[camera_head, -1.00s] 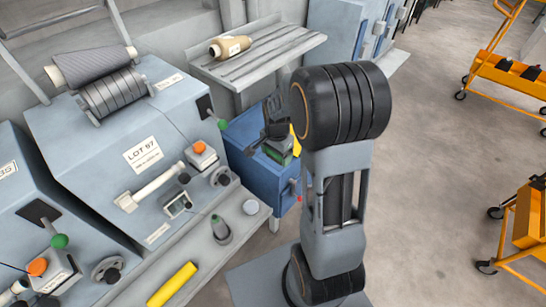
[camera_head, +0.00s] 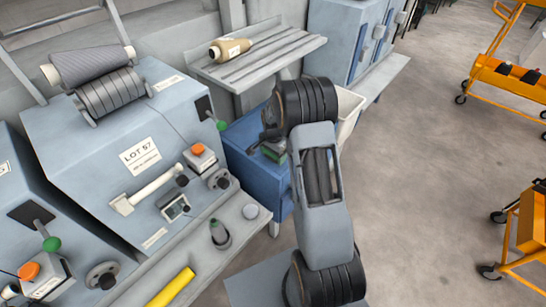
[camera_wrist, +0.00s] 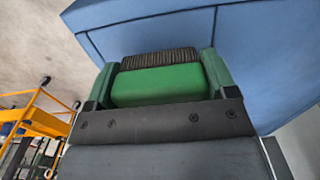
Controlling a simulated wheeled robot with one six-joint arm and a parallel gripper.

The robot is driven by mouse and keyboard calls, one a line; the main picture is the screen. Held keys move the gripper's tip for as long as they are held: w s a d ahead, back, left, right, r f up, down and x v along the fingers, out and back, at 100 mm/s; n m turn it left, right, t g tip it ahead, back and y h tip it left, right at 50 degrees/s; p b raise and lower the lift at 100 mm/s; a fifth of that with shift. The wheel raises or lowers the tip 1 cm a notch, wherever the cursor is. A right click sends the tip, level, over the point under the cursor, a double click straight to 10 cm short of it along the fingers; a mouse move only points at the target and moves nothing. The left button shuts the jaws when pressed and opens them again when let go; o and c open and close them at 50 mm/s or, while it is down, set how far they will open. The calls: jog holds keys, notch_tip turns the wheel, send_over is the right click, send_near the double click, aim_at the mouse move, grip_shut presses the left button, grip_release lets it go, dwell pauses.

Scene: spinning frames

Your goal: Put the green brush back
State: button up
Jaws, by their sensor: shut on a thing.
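The green brush (camera_wrist: 155,87) shows in the wrist view as a green block with a row of dark bristles along its far side. My gripper (camera_wrist: 158,66) is shut on it, with a green finger at each end of the brush. The bristles face a large blue surface (camera_wrist: 200,35), and I cannot tell if they touch it. In the head view my arm covers most of the gripper. A small green and dark patch (camera_head: 273,150) shows at the top of the blue cabinet (camera_head: 255,175), too small to tell apart.
Grey-blue machines (camera_head: 120,140) with levers and knobs stand at the left. A ledge in front holds a yellow tube (camera_head: 172,287) and a grey cone (camera_head: 219,234). A slatted shelf (camera_head: 265,55) bears a brown spool. A pale bin (camera_head: 349,108) stands behind my arm. Orange carts (camera_head: 510,75) stand right; floor between is clear.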

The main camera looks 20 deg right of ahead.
jog(key=shift+f, duration=0.6)
jog(key=shift+f, duration=0.1)
jog(key=shift+f, duration=0.15)
jog(key=o, duration=0.8)
notch_tip(320, 180, up, 12)
jog(key=shift+f+p, duration=0.1)
jog(key=shift+p, duration=0.75)
jog(key=s+a+r+n+t, duration=0.2)
jog(key=s+a+r+n, duration=0.5)
jog(key=s+r, duration=0.45)
jog(key=s+a+n, duration=0.1)
jog(key=s+n, duration=0.1)
jog(key=s, duration=0.1)
jog(key=s+a+n, duration=0.1)
jog(key=s+n, duration=0.1)
jog(key=s, duration=0.1)
jog(key=s+a+n+t, duration=0.1)
jog(key=s, duration=0.3)
jog(key=shift+s+a+n, duration=0.1)
jog(key=shift+a+n, duration=0.1)
jog(key=shift+n, duration=0.2)
